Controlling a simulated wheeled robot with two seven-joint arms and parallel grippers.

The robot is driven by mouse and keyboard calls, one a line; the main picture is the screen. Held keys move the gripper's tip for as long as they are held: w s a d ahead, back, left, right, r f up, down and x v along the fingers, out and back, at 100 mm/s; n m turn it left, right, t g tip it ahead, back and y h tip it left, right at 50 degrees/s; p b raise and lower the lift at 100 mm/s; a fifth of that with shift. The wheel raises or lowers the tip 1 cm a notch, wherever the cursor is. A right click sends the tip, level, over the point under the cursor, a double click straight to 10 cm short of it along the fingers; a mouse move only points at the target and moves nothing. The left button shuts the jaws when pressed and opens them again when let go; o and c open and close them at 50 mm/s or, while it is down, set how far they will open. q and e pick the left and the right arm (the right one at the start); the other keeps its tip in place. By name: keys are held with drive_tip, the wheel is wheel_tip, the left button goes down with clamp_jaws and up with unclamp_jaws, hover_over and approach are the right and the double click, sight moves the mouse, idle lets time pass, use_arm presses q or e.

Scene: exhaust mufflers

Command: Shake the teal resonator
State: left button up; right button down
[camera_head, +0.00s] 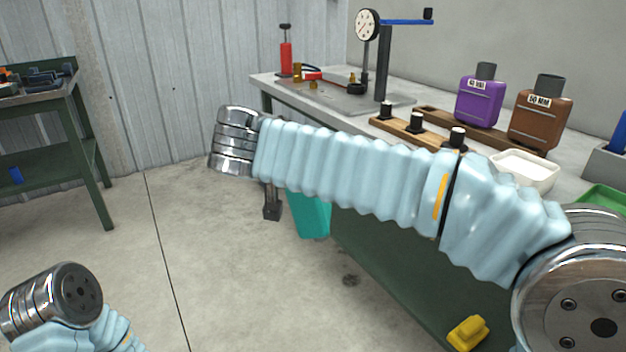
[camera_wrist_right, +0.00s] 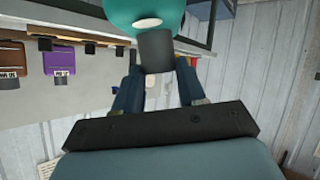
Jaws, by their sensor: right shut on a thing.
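The teal resonator (camera_head: 309,214) hangs in the air in front of the bench, partly hidden behind my right forearm in the head view. My right gripper is mostly hidden behind the arm there; a dark part (camera_head: 272,205) shows left of the resonator. In the right wrist view, the fingers of my right gripper (camera_wrist_right: 157,88) are shut on the dark neck (camera_wrist_right: 155,50) of the resonator, with its teal body (camera_wrist_right: 122,14) beyond. Its full tilt is hard to tell. My left arm shows at lower left, but its gripper is out of view.
The grey bench (camera_head: 330,105) carries a dial gauge stand (camera_head: 383,60), a wooden rack (camera_head: 412,133) with black-capped items, a purple resonator (camera_head: 479,101), a brown one (camera_head: 538,121) and a white tray (camera_head: 524,170). A yellow object (camera_head: 467,333) lies low. The floor at left is clear.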

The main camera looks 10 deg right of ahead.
drive_tip(key=s+a+r+n+y+p, duration=0.1)
drive_tip(key=s+a+r, duration=0.3)
drive_tip(key=s, duration=0.5)
drive_tip(key=s+a+r+n+t+y, duration=0.1)
drive_tip(key=s+a+r+n+y, duration=0.2)
drive_tip(key=s+r, duration=0.5)
drive_tip(key=shift+s+a+r+y+p, duration=0.4)
drive_tip(key=shift+a+r, duration=0.15)
drive_tip(key=shift+r, duration=0.15)
